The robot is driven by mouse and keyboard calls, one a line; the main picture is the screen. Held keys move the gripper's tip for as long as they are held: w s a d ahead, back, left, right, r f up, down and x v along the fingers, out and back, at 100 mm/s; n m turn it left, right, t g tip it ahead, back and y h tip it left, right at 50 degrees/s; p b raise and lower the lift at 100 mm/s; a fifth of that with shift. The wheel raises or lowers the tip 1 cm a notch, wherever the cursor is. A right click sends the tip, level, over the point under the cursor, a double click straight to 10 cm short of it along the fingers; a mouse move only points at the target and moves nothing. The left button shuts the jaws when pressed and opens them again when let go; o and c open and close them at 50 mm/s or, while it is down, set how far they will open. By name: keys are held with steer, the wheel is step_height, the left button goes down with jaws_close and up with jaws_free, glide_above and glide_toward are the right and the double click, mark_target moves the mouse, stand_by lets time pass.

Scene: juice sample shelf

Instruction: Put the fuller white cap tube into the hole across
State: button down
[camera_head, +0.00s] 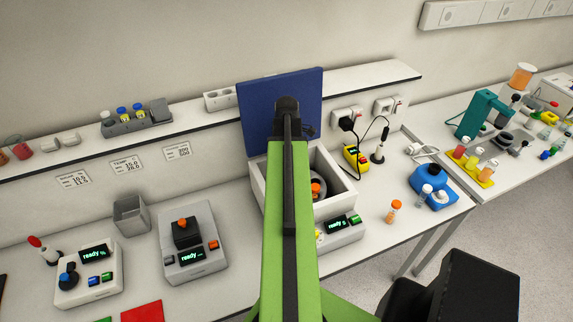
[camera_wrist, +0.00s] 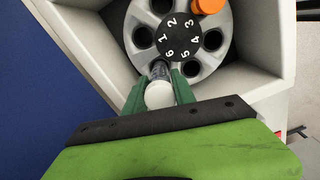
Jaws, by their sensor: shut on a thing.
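In the wrist view my gripper (camera_wrist: 160,92) is shut on a tube (camera_wrist: 159,70) with a white cap (camera_wrist: 158,96). The tube's lower end is at the rotor hole beside number 6; I cannot tell how deep it sits. The grey rotor (camera_wrist: 180,70) has a black numbered hub. An orange-capped tube (camera_wrist: 208,6) sits in the hole by number 3, directly across from 6. The other holes look empty. In the head view the white centrifuge (camera_head: 258,190) has its blue lid (camera_head: 255,95) raised. My arm hides the gripper and held tube there.
An orange-capped tube (camera_head: 394,210) and a blue device (camera_head: 425,180) stand to the right on the bench. A grey rack (camera_head: 155,115) with several capped tubes is on the shelf. Other devices stand at left.

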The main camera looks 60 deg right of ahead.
steer(key=shift+f+b, duration=2.55)
steer(key=shift+f, duration=0.05)
steer(key=shift+r, duration=0.15)
steer(key=shift+r+p, duration=2.95)
steer(key=shift+p, duration=0.15)
steer(key=shift+f+b, duration=2.95)
